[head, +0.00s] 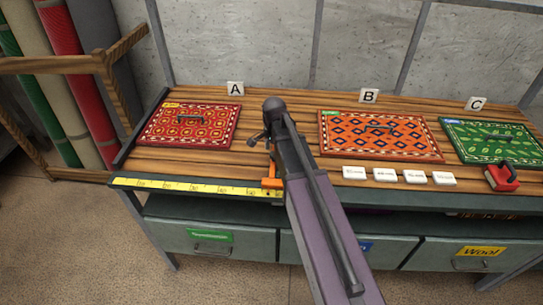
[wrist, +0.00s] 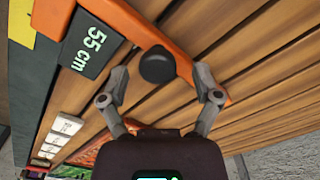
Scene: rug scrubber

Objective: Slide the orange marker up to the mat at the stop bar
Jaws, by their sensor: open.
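The orange marker (head: 272,183) sits on the yellow ruler (head: 190,188) along the table's front edge, right of the red-orange mat (head: 222,138) under sign A. That mat lies beside the dark stop bar (head: 126,147) at the table's left end; I cannot tell if they touch. In the wrist view the marker's orange arm (wrist: 212,86) reaches across the slats, with a dark plate reading 55 cm (wrist: 90,42) and a black knob (wrist: 156,66). My gripper (wrist: 161,76) is open, its fingers on either side of the knob. In the head view my arm partly hides the gripper and marker.
Several white tiles (head: 387,176) and a red handled block (head: 502,178) line the front right. The slats between the first mat and the marker look clear.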

